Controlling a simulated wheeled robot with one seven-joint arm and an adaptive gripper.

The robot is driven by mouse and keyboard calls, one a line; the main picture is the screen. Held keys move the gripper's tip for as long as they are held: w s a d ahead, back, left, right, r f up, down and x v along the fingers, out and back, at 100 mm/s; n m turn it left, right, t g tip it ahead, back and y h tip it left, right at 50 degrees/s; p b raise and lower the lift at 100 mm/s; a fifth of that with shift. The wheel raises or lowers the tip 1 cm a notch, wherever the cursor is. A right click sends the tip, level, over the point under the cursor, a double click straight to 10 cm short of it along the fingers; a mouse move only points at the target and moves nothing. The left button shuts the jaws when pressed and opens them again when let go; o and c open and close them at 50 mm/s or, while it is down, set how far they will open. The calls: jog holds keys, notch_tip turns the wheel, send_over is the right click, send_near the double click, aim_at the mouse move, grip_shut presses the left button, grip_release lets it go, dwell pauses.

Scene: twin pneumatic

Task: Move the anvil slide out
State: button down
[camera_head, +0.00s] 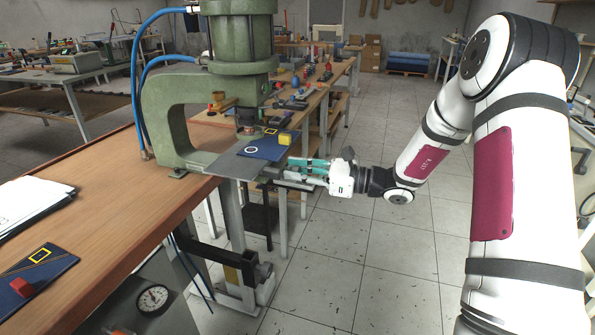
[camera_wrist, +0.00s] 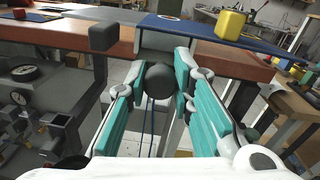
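The anvil slide (camera_head: 228,164) is a flat grey plate in the throat of the green press (camera_head: 172,108), reaching to the table's front edge. A blue piece (camera_head: 258,150) with a white ring and a yellow block (camera_head: 285,139) lies on it. In the wrist view, a round black knob (camera_wrist: 160,82) stands in front of the slide's front end (camera_wrist: 163,44). My gripper (camera_head: 280,175) is at that end. Its teal-padded fingers (camera_wrist: 160,70) are apart on either side of the knob. Any contact with the knob is unclear.
A wooden table (camera_head: 120,200) carries the press. A blue card (camera_head: 35,280) with a red block (camera_head: 22,287) and papers (camera_head: 30,205) lie on it at left. A dark block (camera_wrist: 103,37) shows left of my fingers in the wrist view. The tiled floor (camera_head: 400,260) is clear.

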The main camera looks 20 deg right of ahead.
jog(key=p+v, duration=0.3)
jog(key=v, duration=0.9)
jog(key=shift+s, duration=0.4)
jog(key=shift+d, duration=0.1)
jog(key=c, duration=1.4)
grip_release()
jog(key=shift+o, duration=0.2)
jog(key=shift+d, duration=0.1)
jog(key=v, duration=1.2)
jog(key=shift+f, duration=0.1)
